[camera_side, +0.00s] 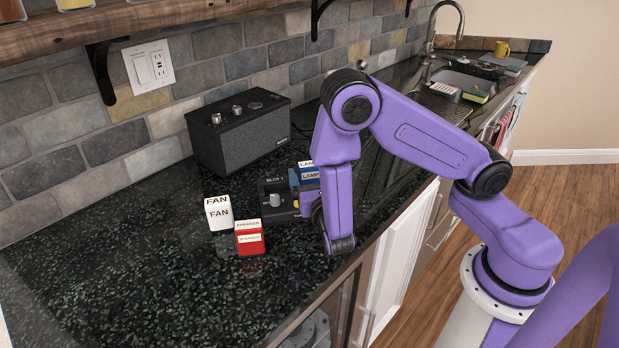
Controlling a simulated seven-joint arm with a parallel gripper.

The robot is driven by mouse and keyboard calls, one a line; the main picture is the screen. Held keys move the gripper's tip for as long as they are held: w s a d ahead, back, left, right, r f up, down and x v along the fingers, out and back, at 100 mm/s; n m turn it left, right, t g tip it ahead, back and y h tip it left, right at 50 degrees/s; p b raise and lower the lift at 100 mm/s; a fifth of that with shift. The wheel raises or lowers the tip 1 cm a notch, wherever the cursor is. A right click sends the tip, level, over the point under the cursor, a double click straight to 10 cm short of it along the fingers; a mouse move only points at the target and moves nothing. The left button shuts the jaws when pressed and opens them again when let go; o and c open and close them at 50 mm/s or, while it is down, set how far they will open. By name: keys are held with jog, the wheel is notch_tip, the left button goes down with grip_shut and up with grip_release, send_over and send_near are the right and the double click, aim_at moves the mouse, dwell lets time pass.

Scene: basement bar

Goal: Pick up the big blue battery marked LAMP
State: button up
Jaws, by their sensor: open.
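The blue battery (311,182) with white LAMP labels stands upright at the right end of the black slot device (273,211), against or in it; I cannot tell which. The device has a grey knob and a SLOT label. My gripper (311,204) is open, just in front of and below the blue battery, close to the device's right side. My purple arm link hides most of the gripper and the right side of the battery, so I cannot tell whether they touch.
A black speaker (239,135) stands behind, near the stone wall. The dark countertop (130,265) is clear at front left. A sink (462,84) lies far right.

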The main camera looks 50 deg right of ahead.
aim_at(308, 163)
jog(key=shift+x, duration=2.75)
jog(key=c, duration=1.3)
jog(key=shift+r, duration=0.1)
